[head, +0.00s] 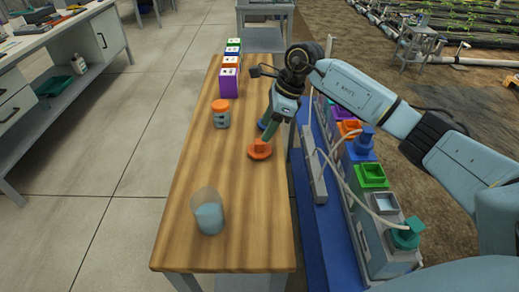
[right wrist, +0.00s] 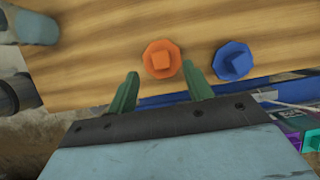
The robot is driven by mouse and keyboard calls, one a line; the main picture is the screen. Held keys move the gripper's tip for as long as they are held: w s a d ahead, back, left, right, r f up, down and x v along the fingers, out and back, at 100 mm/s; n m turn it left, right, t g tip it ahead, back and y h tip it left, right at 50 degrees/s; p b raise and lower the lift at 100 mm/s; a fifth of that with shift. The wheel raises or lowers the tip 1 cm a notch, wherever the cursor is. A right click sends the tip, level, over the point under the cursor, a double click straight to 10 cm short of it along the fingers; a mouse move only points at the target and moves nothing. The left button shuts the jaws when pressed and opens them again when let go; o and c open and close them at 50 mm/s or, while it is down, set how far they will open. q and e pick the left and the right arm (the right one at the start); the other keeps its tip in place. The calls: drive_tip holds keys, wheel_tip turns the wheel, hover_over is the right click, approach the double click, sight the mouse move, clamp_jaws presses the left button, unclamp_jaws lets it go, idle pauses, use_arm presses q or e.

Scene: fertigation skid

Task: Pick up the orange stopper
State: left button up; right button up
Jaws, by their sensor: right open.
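The orange stopper (head: 260,149) lies on the wooden table (head: 185,225), near its right edge. It is an octagonal disc with a raised square knob. My right gripper (head: 266,136) is above and close to the stopper in the head view. In the wrist view my right gripper (right wrist: 161,85) has its two green fingers apart, with nothing between them. My left gripper is not in view.
A blue stopper (right wrist: 233,61) lies to the right of the orange one. The blue skid (head: 330,235) with tanks adjoins at right.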

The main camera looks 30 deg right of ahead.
sight(260, 148)
drive_tip(key=b+x, duration=0.1)
drive_tip(key=x, duration=0.4)
drive_tip(key=shift+s+d+f, duration=0.1)
drive_tip(key=shift+f, duration=0.15)
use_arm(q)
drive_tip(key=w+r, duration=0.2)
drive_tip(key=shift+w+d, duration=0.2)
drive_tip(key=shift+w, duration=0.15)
use_arm(e)
drive_tip(key=c, duration=1.1)
